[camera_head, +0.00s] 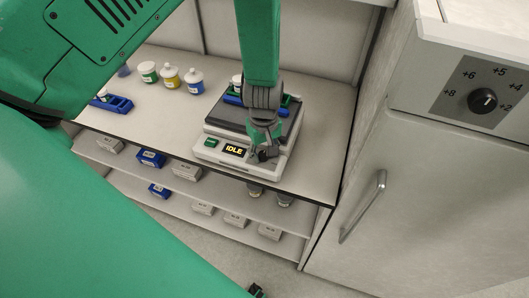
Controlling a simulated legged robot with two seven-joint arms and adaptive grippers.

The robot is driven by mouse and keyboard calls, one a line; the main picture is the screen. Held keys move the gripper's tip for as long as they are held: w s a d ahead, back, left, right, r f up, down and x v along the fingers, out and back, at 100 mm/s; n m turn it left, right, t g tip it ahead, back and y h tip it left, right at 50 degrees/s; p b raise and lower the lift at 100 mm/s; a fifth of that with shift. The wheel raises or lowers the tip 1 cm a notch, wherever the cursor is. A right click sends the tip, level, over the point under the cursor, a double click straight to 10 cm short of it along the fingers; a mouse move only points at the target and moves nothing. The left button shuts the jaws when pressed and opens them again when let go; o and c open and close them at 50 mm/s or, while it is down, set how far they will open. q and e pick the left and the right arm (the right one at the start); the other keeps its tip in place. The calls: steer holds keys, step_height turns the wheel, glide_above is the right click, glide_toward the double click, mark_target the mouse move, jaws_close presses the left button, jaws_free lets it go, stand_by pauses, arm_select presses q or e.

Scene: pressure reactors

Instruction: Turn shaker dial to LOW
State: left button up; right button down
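The shaker (208,150) is a light grey box with a dark top platform, standing near the front edge of the bench. Its front panel has a green button (210,142) and a small display (235,150) reading "IDLE" in yellow. My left gripper (266,153) reaches down from above, with its fingertips at the right part of this panel. The gripper covers the dial, so its setting and any contact are hidden. The fingers overlap in this view, and their opening is unclear.
A rack with blue and green parts sits on the shaker's platform. Bottles (171,78) and a blue rack (112,103) stand to the left. Shelves below hold small boxes (152,158). At right, a cabinet has a handle (364,205) and a numbered black knob (483,100).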

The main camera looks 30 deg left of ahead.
mark_target(264, 153)
arm_select(q)
steer(key=shift+w+r, duration=0.1)
step_height(264, 153, up, 12)
stand_by(0.5)
steer(key=shift+f, duration=0.25)
